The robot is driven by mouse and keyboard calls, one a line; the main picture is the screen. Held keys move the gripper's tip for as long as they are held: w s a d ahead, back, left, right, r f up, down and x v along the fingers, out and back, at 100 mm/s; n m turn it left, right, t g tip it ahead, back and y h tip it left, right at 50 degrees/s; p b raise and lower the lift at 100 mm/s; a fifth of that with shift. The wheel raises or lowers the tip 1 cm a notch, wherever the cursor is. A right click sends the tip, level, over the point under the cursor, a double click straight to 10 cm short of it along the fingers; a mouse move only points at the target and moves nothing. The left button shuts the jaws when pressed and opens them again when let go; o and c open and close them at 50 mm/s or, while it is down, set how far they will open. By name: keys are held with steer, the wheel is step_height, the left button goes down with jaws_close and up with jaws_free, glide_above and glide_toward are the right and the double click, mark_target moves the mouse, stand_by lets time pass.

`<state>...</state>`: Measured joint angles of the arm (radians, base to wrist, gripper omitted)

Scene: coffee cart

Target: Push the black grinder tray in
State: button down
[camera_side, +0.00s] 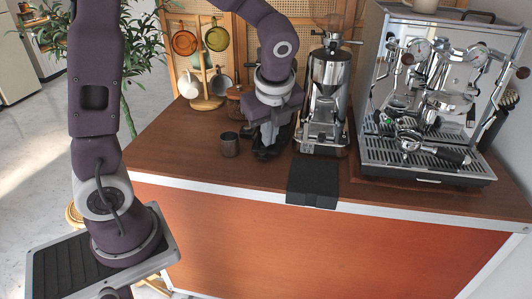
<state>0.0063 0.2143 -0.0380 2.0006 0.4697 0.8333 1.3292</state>
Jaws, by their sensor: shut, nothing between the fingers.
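A chrome coffee grinder (330,85) stands upright on the wooden counter, left of the espresso machine. A silver-edged base or tray (322,148) shows at its foot; how far this sticks out is hard to tell. A flat black piece (314,180) lies in front of the grinder at the counter's front edge, its front part bent down over the edge; I cannot tell whether it is the grinder tray or a mat. My gripper (266,154) is low over the counter, left of the grinder. It is shut and empty, and its fingertips are dark and hard to make out.
A small dark metal cup (229,145) stands just left of my gripper. The espresso machine (430,100) fills the right side of the counter (190,150). A mug stand (207,100) with hanging cups is at the back left. The front-left counter is clear.

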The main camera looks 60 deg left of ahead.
steer(key=w+a+f+m, duration=0.1)
steer(key=f, duration=0.3)
steer(key=w+a+f, duration=0.1)
steer(key=f, duration=0.2)
steer(key=w+a+f+m, duration=0.1)
steer(key=a+f, duration=0.1)
steer(key=f, duration=0.2)
steer(key=shift+f+m, duration=0.3)
steer(key=shift+f, duration=0.05)
steer(key=a, duration=0.1)
steer(key=w+a, duration=0.1)
steer(key=shift+a+f, duration=0.1)
steer(key=shift+a, duration=0.25)
steer(key=shift+w+a, duration=0.3)
steer(key=shift+a, duration=0.35)
steer(key=w+a, duration=0.6)
steer(key=shift+w+a, duration=0.15)
steer(key=shift+a, duration=0.1)
